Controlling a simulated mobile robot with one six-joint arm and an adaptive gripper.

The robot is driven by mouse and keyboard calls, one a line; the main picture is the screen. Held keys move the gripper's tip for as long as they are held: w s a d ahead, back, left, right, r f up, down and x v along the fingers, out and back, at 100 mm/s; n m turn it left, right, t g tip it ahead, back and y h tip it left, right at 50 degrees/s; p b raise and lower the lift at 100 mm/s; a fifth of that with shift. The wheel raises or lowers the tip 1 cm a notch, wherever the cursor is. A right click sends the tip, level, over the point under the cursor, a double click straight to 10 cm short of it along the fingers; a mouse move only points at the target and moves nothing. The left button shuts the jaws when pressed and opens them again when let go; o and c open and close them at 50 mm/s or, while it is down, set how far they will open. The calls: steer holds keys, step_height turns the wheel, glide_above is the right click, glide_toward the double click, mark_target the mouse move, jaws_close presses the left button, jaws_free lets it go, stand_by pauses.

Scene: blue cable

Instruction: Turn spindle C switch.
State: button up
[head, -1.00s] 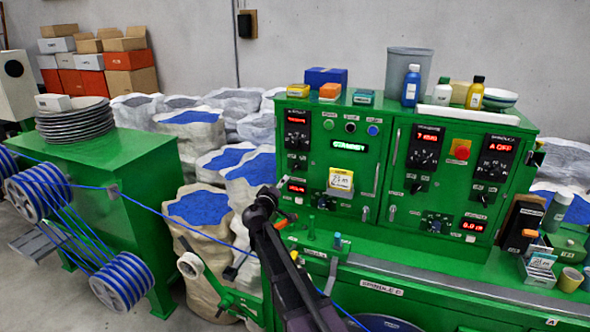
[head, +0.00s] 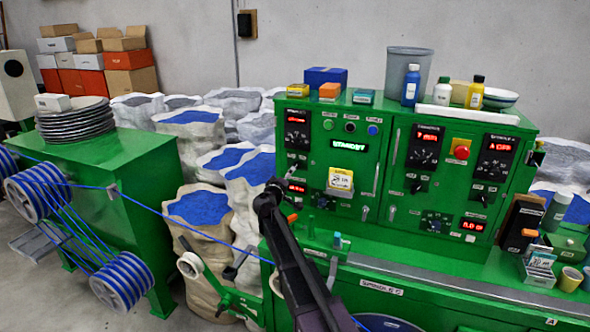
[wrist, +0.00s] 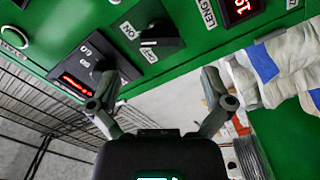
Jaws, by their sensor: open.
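The green control cabinet (head: 375,130) carries several dark plates, red displays and small switches. I cannot read which switch is marked spindle C; a label on the bench front (head: 382,287) seems to read spindle C. My gripper (head: 275,186) is in front of the cabinet's left edge, by a lower red display (head: 297,187). In the wrist view my gripper (wrist: 162,95) is open and empty, its two fingers spread. Beyond them a black rotary switch (wrist: 160,38) with ON and OFF labels sits on the green panel, apart from the fingers. A dark plate with a red display (wrist: 76,82) is left of it.
A blue cable (head: 150,206) runs from the reels (head: 38,192) at left to behind my arm. A yellow card (head: 340,182) hangs on the panel. Bottles and boxes stand on its top.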

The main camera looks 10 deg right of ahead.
steer(key=x, duration=0.7)
steer(key=shift+w, duration=0.1)
steer(key=c, duration=1.1)
